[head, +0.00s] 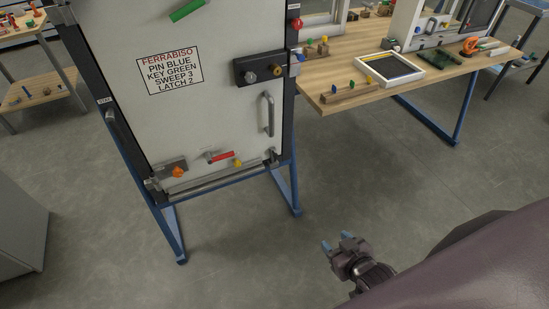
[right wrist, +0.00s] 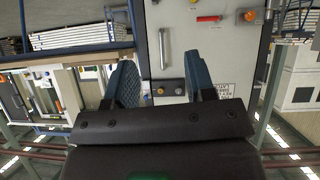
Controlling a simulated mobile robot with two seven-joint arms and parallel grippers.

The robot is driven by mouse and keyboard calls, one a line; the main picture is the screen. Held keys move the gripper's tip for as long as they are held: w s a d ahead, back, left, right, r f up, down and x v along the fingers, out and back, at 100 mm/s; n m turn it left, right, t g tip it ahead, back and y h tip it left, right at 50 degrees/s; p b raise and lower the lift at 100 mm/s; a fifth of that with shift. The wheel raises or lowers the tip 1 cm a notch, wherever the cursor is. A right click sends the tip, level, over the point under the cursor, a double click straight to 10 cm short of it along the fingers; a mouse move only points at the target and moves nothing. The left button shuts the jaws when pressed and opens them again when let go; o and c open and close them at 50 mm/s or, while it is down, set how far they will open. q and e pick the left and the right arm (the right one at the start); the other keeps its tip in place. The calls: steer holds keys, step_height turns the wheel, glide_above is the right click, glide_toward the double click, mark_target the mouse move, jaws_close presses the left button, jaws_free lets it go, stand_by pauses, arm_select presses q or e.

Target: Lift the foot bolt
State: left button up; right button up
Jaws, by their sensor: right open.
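The white door panel (head: 215,110) stands in a dark frame on blue legs. At its lower right corner is a small metal fitting (head: 273,156) that looks like the foot bolt, but it is too small to tell its state. An orange knob (head: 178,172) on a grey plate sits at the lower left corner. My right gripper (head: 337,242) is open and empty, low to the right of the door and apart from it. In the right wrist view the open fingers (right wrist: 162,82) point at the panel, which appears upside down. My left gripper is not in view.
The panel also carries a red lever (head: 221,156), a yellow knob (head: 238,162), a vertical handle (head: 267,114) and a dark lock box (head: 260,68). A wooden table (head: 430,82) stands at the right with parts on it. The floor before the door is clear.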

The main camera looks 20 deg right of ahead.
steer(key=w+d+f+t+b, duration=0.2)
steer(key=w+f+b, duration=0.3)
steer(key=w, duration=0.5)
steer(key=w+d+f+t+b, duration=0.1)
steer(key=w+f+b, duration=0.4)
steer(key=w, duration=0.4)
steer(key=m+t+b, duration=0.3)
steer(key=b, duration=1.1)
glide_toward(276, 157)
steer(key=shift+y, duration=0.4)
steer(key=w, duration=0.3)
steer(key=w+b, duration=0.1)
steer(key=w, duration=0.2)
steer(key=w+b, duration=0.1)
steer(key=w, duration=0.2)
steer(key=shift+w+d+f, duration=0.1)
steer(key=shift+f, duration=0.15)
steer(key=shift+w+r+b, duration=0.1)
steer(key=shift+w+b, duration=0.2)
steer(key=shift+w, duration=0.25)
steer(key=shift+w+r, duration=0.1)
steer(key=shift+w, duration=0.1)
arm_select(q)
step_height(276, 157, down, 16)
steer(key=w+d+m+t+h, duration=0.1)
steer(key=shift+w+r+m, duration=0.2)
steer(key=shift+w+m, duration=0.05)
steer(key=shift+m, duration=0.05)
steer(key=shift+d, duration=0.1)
